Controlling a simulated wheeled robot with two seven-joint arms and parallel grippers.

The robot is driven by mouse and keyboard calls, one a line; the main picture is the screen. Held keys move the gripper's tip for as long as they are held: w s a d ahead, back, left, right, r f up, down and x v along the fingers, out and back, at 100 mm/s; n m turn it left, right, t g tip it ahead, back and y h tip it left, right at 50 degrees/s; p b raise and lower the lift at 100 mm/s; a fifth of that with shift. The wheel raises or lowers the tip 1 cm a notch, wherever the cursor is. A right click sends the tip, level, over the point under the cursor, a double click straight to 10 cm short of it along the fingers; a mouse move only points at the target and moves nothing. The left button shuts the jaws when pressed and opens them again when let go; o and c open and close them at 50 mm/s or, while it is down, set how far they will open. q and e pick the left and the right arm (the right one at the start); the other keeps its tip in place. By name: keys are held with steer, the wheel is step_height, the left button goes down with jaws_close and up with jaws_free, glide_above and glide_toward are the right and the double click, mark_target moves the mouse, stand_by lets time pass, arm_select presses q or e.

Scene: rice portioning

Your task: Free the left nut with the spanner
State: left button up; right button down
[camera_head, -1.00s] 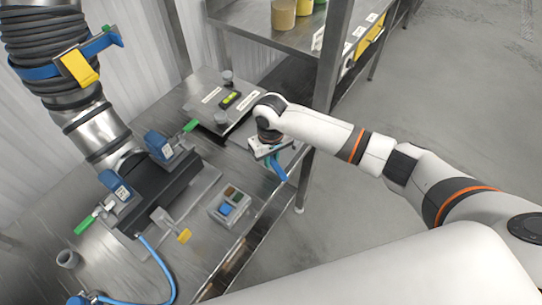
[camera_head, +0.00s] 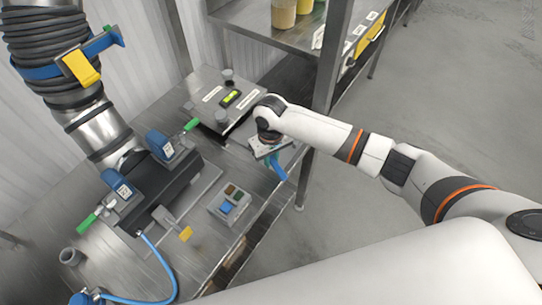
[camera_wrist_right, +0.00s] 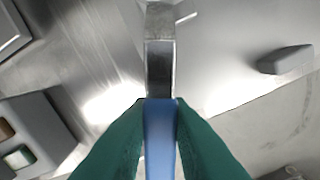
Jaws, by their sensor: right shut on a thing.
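My right gripper (camera_head: 270,152) is shut on the spanner's blue handle (camera_head: 277,166) beside the steel bench's front edge. In the right wrist view, the green fingers close on the blue handle (camera_wrist_right: 160,140), and its grey metal shank (camera_wrist_right: 160,65) points up the picture. Two dark grey knob-like pieces, possibly the nuts, stand on a flat plate: one at the back (camera_head: 227,76), one nearer (camera_head: 221,117). The spanner appears apart from both. I cannot tell which is the left nut. My left gripper is out of view.
A black block with blue clamps (camera_head: 158,144) and green handles holds a hose pipe at left. A button box (camera_head: 229,205) sits near the front edge and a grey cup (camera_head: 71,256) at lower left. A metal post (camera_head: 334,75) rises behind my right arm.

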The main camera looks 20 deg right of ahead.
steer(key=shift+f, duration=0.5)
stand_by(0.4)
steer(key=shift+f+p, duration=0.25)
steer(key=shift+p, duration=0.05)
stand_by(0.4)
stand_by(0.3)
steer(key=shift+w+d+n+p, duration=0.15)
steer(key=shift+d+n+p, duration=0.15)
steer(key=shift+d+n, duration=0.15)
steer(key=shift+w+d+n, duration=0.1)
steer(key=shift+d+n, duration=0.15)
steer(key=shift+n, duration=0.2)
steer(key=shift+w+d+n, duration=0.15)
steer(key=shift+d+n, duration=0.15)
steer(key=shift+n, duration=0.1)
steer(key=shift+w+d+n, duration=0.2)
steer(key=shift+d+n, duration=0.15)
steer(key=shift+n, duration=0.15)
